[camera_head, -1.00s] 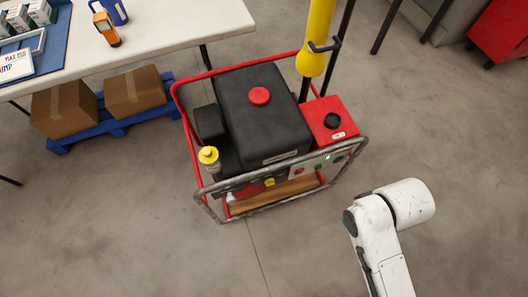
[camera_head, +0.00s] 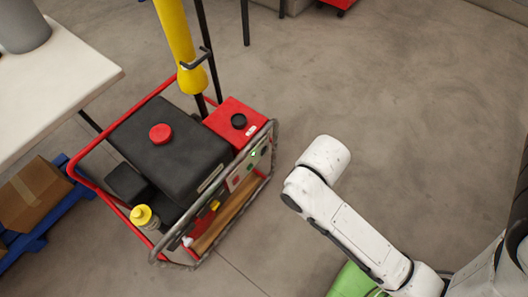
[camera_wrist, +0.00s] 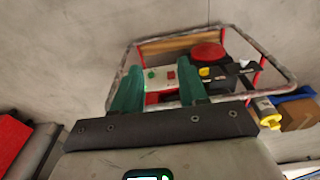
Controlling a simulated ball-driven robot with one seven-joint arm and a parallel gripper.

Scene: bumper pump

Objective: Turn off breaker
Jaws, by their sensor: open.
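The generator (camera_head: 170,140) has a black tank with a red cap, inside a red and grey tube frame. Its front control panel (camera_head: 250,168) has small red and green parts and a lit green spot. Which part is the breaker I cannot tell. In the wrist view, the panel (camera_wrist: 162,77) appears upside down between my fingers, with a green and a red button. My gripper (camera_wrist: 160,90) is open and empty, its green fingers pointing towards the panel from some distance. In the head view my white arm is right of the generator, and my gripper cannot be made out.
A yellow post (camera_head: 178,45) stands behind the generator. A white table (camera_head: 60,85) is at the left, with a cardboard box (camera_head: 35,195) on a blue pallet (camera_head: 62,215) below it. The front frame bar (camera_head: 225,180) crosses near the panel.

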